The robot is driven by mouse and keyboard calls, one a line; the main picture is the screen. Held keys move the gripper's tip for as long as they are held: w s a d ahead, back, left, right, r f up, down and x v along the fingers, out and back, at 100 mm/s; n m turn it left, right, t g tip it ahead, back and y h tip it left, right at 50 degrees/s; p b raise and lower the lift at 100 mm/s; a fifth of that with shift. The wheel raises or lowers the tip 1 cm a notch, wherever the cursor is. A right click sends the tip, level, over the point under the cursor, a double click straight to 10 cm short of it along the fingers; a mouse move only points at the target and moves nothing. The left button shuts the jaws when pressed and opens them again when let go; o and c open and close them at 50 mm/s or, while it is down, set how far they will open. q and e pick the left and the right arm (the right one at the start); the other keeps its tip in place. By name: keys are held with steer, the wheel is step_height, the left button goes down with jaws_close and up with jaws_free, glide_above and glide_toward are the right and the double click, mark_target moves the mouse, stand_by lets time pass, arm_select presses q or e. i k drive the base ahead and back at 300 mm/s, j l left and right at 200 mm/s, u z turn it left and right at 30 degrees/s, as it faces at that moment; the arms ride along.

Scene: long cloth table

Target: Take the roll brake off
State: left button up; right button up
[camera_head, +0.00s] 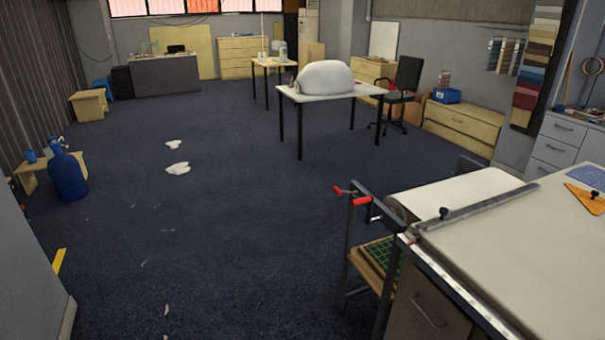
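A long cloth table (540,235) stands at the lower right, with pale cloth on its top. A wide white roll (455,193) lies at its far left end. A dark metal frame (356,245) stands at the table's left end. A part with red grips (361,200) sits at the top of this frame; it may be the roll brake, but I cannot tell for sure, nor its setting. Neither of my grippers is in view.
Dark blue carpet (235,240) is open left of the table, with white scraps (178,168) on it. A blue bottle (67,177) stands at the left. A white table (330,92) and a black chair (404,85) are farther back. An orange triangle (587,198) lies on the cloth table.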

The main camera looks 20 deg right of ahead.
mark_target(357, 193)
steer(key=i+z, duration=0.25)
steer(key=i, duration=0.15)
steer(key=i+j+z, duration=0.5)
steer(key=i, duration=0.2)
steer(key=i+j+z, duration=0.2)
steer(key=z, duration=0.25)
steer(key=i+j+z, duration=0.6)
steer(key=j+z, duration=0.25)
steer(key=i+j+z, duration=0.15)
steer(key=j+z, duration=0.25)
steer(key=l, duration=0.1)
